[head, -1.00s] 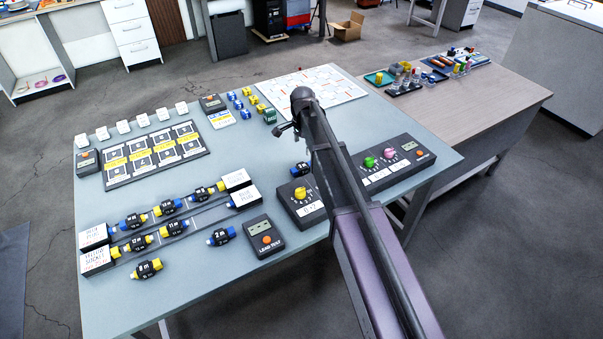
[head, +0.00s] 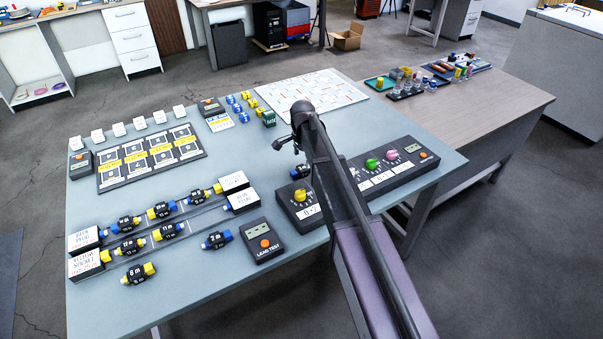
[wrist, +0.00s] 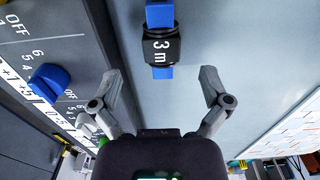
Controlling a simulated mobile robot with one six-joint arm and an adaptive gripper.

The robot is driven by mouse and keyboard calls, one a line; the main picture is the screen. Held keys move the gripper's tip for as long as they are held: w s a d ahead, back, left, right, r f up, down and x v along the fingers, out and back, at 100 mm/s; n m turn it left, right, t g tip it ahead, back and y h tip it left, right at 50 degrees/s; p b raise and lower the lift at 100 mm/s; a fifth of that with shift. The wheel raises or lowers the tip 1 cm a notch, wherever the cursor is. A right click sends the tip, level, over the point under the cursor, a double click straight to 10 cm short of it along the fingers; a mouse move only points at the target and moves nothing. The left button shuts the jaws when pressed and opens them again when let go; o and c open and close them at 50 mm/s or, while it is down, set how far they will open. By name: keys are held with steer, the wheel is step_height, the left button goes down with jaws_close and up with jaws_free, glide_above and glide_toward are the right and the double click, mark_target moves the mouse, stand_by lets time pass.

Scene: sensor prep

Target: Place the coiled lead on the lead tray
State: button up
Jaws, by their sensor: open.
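A coiled lead marked 3 m (wrist: 160,46), black with blue ends, lies on the bench top in the wrist view. In the head view a blue-ended lead (head: 298,172) lies beside my arm, partly hidden. My gripper (wrist: 160,80) is open and empty, its fingers spread to either side of the lead's line, with the lead just beyond the tips and apart from them. The lead tray (head: 204,218) has two lanes with several leads, between labelled blue plug (head: 84,240) and yellow socket (head: 87,265) end blocks.
Loose 8 m (head: 138,274) and 2 m (head: 216,240) leads lie in front of the tray. A lead tester (head: 262,240) and a knob box (head: 298,202) stand to the right. A panel with a blue knob (wrist: 48,83) is close to my gripper's left finger.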

mark_target(302, 168)
steer(key=shift+f, duration=0.1)
steer(key=shift+f+b, duration=2.5)
steer(key=shift+b, duration=0.15)
jaws_close()
steer(key=shift+r, duration=0.15)
step_height(302, 168, up, 10)
steer(key=p, duration=1)
